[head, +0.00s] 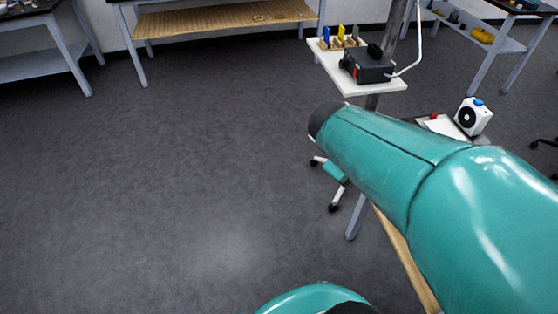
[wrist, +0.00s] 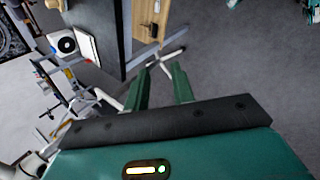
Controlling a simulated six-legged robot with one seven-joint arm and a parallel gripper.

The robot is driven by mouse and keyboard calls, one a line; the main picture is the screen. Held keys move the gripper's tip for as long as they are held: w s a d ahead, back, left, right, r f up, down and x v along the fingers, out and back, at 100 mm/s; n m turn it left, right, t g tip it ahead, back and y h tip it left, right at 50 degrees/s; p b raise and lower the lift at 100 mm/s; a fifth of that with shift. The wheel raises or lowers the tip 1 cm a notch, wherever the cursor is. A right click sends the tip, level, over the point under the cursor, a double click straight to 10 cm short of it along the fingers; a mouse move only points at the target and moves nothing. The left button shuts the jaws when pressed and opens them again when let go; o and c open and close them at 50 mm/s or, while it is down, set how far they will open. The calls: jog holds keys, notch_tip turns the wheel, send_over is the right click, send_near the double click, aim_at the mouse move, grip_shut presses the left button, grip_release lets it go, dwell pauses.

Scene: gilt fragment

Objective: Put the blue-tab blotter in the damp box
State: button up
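A small blue upright piece (head: 326,36), possibly the blue-tab blotter, stands in a wooden rack (head: 333,47) beside yellow and dark pieces. The rack is on a white raised tray (head: 381,87) near the top of the head view. I cannot pick out the damp box with certainty. My gripper (wrist: 160,68) shows in the wrist view, with its two green fingers apart and nothing between them. It hangs above the floor, away from the rack. In the head view my arm hides the gripper.
A dark device (head: 367,65) sits beside the rack. A white box with a black round face (head: 473,116) stands to the right. A bench with a woven lower shelf (head: 222,18) is at the back. The grey floor (head: 180,170) at left is clear.

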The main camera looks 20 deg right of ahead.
jog(key=shift+o, duration=0.4)
jog(key=a+r+m+t+y, duration=0.1)
jog(key=a+r+t+y, duration=0.1)
jog(key=a, duration=0.7)
jog(key=a+r+m+t+y, duration=0.2)
jog(key=a+r+y, duration=0.2)
jog(key=a, duration=0.5)
jog(key=shift+s+r, duration=0.15)
jog(key=shift+s, duration=0.2)
jog(key=shift+d, duration=0.15)
